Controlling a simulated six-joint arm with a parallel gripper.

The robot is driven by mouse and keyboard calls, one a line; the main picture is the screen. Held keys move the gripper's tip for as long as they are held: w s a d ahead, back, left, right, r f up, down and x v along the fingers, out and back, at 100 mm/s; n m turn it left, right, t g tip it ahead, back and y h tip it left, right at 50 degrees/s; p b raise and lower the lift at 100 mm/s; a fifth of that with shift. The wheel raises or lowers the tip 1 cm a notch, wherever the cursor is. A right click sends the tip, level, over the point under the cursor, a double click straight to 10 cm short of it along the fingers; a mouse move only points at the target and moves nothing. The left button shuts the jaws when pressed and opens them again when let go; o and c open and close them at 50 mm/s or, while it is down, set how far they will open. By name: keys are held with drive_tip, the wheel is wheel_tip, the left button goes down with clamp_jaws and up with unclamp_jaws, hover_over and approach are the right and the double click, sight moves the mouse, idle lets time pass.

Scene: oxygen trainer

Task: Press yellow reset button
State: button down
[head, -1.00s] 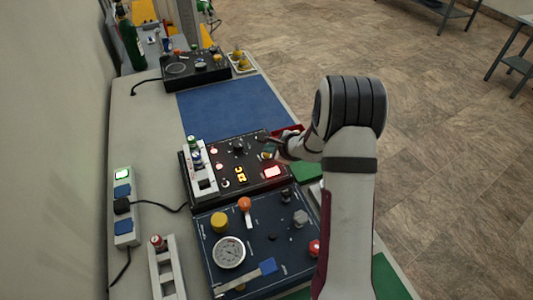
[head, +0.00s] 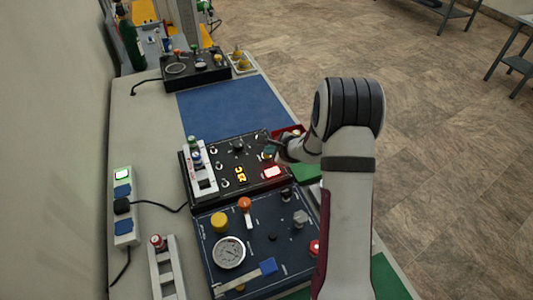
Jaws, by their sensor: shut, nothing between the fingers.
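The black control panel (head: 255,185) with an orange display (head: 240,174) and a red-lit rectangular light (head: 272,172) lies mid-table. My gripper (head: 269,143) is shut and empty, low over this panel's upper right part. A small pale yellowish spot shows just below the fingers, but I cannot tell whether it is the yellow reset button or whether the fingers touch it. A larger yellow knob (head: 219,222) stands on the nearer dark blue panel (head: 262,250), well apart from my gripper.
The nearer panel also carries a round gauge (head: 229,252), an orange-topped lever (head: 245,204) and a red knob (head: 314,247). A white rack with small bottles (head: 202,172) stands on the left of the black panel. A blue mat (head: 232,108) behind is clear.

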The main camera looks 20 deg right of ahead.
drive_tip(key=shift+r, duration=0.8)
wheel_tip(320, 180, up, 5)
idle(0.4)
idle(0.5)
